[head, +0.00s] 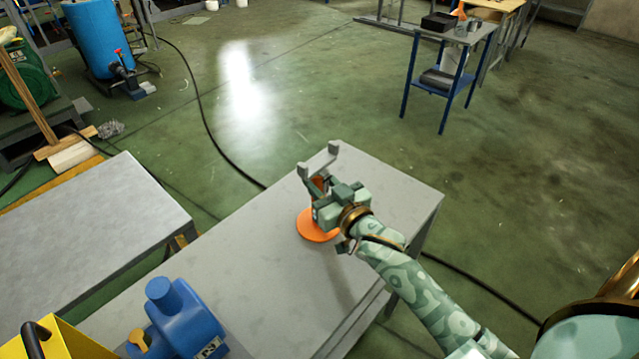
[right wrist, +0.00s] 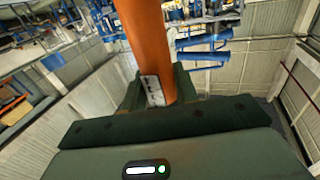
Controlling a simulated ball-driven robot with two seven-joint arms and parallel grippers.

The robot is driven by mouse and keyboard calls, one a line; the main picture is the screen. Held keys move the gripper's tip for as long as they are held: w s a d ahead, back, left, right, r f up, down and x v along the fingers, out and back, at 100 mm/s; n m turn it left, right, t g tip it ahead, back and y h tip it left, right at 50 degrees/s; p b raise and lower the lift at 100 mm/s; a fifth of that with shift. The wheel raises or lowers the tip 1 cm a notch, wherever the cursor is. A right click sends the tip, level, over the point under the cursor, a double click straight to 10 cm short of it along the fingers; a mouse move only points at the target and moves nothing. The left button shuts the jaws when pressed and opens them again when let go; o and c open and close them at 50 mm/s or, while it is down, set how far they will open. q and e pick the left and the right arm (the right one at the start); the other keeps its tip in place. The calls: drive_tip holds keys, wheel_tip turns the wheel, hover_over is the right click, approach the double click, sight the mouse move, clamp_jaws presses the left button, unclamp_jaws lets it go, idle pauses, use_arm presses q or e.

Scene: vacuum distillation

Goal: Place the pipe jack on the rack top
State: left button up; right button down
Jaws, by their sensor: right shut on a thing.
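The pipe jack (head: 313,228) has an orange round base and a grey forked head. My right gripper (head: 322,190) is shut on its orange post, which stands between the fingers in the right wrist view (right wrist: 146,45). The jack is upright over the far part of a grey metal top (head: 240,265). I cannot tell whether its base touches that surface. My gripper and wrist hide part of the post and base. I cannot tell for sure which surface is the rack top. My left gripper is not in view.
Another grey table (head: 90,235) stands to the left. A small blue-legged table (head: 455,40) stands far right. The grey top around the jack is clear.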

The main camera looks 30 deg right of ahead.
drive_tip(key=c, duration=1.1)
unclamp_jaws()
drive_tip(key=shift+f, duration=0.1)
drive_tip(key=shift+s, duration=0.2)
drive_tip(key=s, duration=0.4)
drive_tip(key=s+p, duration=0.1)
drive_tip(key=s, duration=0.2)
drive_tip(key=s+p, duration=0.1)
drive_tip(key=s, duration=0.3)
drive_tip(key=shift+s+d, duration=0.35)
drive_tip(key=shift+d, duration=0.05)
